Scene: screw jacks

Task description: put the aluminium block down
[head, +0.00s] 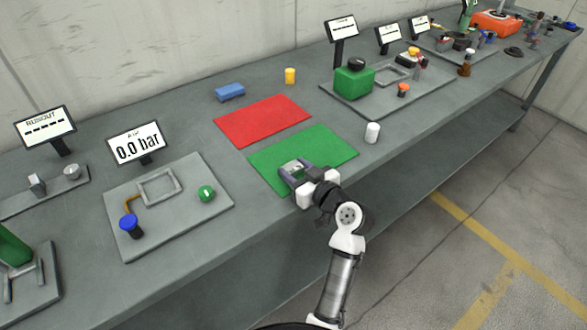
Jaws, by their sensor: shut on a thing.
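My gripper (291,173) is over the near left part of the green mat (332,147), close to the bench's front edge. It is shut on the aluminium block (293,166), a small pale grey piece mostly hidden by the dark fingers. I cannot tell whether the block touches the mat or is a little above it.
A red mat (262,121) lies behind the green one. A white cylinder (372,132) stands right of the green mat. A blue block (230,92) and a yellow cylinder (290,75) stand at the back. A plate with a green knob (206,194) lies left.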

